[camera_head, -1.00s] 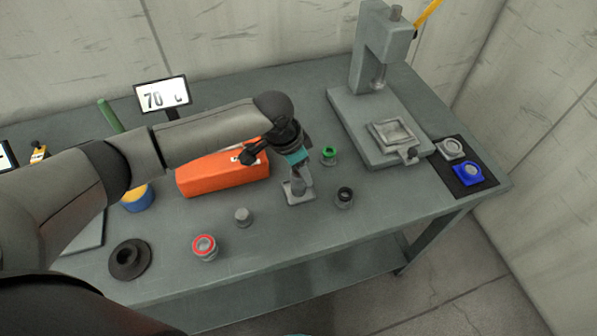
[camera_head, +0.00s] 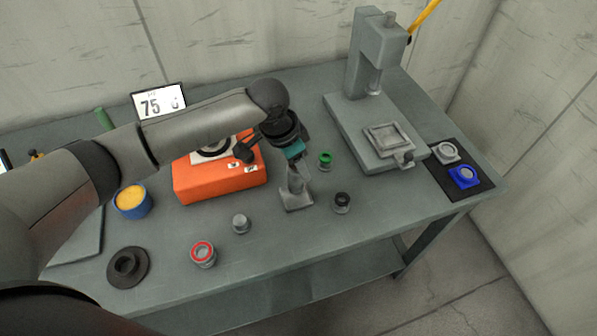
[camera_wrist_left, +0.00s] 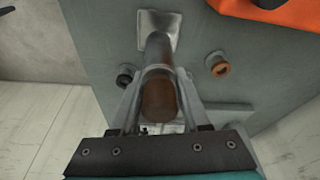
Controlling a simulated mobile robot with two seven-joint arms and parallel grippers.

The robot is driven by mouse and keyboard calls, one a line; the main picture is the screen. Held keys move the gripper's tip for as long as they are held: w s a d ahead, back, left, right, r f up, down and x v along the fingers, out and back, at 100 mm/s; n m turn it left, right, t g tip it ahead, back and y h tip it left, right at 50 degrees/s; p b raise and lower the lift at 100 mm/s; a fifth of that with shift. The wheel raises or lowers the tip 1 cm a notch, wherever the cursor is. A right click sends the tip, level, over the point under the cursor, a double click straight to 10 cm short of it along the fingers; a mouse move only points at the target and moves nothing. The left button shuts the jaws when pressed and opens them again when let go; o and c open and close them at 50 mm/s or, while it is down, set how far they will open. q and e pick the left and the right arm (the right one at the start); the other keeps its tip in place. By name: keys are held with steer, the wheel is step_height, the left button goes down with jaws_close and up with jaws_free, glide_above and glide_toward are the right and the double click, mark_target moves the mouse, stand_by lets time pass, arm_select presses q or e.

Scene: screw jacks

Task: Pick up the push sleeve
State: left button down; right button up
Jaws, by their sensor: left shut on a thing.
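The push sleeve (camera_wrist_left: 160,95) is a brownish metal cylinder, seen lengthwise between the fingers in the left wrist view. My left gripper (camera_wrist_left: 157,88) is shut on it. In the head view my left gripper (camera_head: 296,176) is over a stand with a square grey base (camera_head: 296,201), in front of the orange heater. In the left wrist view a grey post and the square base (camera_wrist_left: 158,24) show beyond the sleeve. I cannot tell whether the sleeve still touches the post. My right gripper is not in view.
Near the stand are a green-ringed cup (camera_head: 326,160), a black-ringed cup (camera_head: 342,203) and a grey cylinder (camera_head: 240,223). The orange heater (camera_head: 218,182) is behind; a press (camera_head: 368,60) stands right. A red-ringed cup (camera_head: 203,254) and black flanged part (camera_head: 127,267) are in front.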

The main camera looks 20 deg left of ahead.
arm_select(q)
step_height(320, 180, up, 16)
steer(key=p, duration=0.1)
steer(key=shift+r, duration=0.15)
stand_by(0.5)
